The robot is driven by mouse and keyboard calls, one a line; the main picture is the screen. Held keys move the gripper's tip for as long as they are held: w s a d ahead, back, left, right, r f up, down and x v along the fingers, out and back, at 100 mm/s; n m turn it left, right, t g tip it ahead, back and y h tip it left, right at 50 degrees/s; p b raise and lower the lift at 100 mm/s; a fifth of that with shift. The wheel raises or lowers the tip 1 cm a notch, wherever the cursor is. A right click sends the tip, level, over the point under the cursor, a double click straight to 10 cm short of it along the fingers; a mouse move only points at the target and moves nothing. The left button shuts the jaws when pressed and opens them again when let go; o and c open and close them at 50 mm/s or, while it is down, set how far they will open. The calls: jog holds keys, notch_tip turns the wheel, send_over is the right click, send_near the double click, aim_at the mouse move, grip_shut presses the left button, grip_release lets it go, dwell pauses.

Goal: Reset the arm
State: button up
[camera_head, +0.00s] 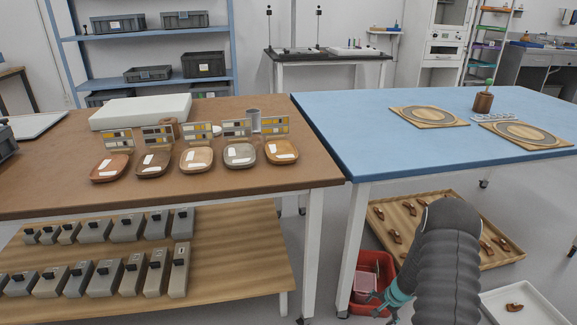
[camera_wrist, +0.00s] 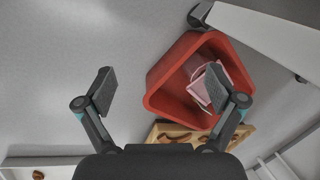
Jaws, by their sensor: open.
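My gripper (camera_wrist: 160,92) is open and empty in the wrist view, its two fingers spread wide. Grey floor and a red bin (camera_wrist: 162,98) lie beyond the fingers. In the head view my dark arm reaches down at the lower right, and the gripper (camera_head: 383,301) is low beside the red bin (camera_head: 386,268), partly hidden by the arm. The bin stands on the floor under the blue table and has a pink item (camera_wrist: 207,88) inside.
A wooden tray of brown sherds (camera_head: 460,262) and a white tray with one sherd (camera_head: 541,296) lie under the blue table (camera_head: 390,140). The brown table (camera_head: 60,185) holds several dishes and cards. Table legs stand near my arm.

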jog(key=s+a+r+n+g, duration=0.15)
jog(key=s+a+r, duration=0.35)
jog(key=r, duration=0.8)
jog(key=s+a+r+n+g, duration=0.1)
jog(key=s+a+r+n, duration=0.3)
jog(key=r, duration=0.8)
jog(key=s+a+r+n+t+h, duration=0.1)
jog(key=s+a+r+n+t, duration=0.1)
jog(key=s+r, duration=0.9)
jog(key=s+a+r+n+t+h, duration=0.1)
jog(key=s+a+r+n+t, duration=0.2)
jog(key=s+r, duration=0.8)
notch_tip(320, 180, up, 4)
jog(key=shift+s+a+f+t, duration=0.1)
jog(key=shift+s+a+t, duration=0.2)
jog(key=shift+a, duration=0.7)
jog(key=shift+w, duration=0.1)
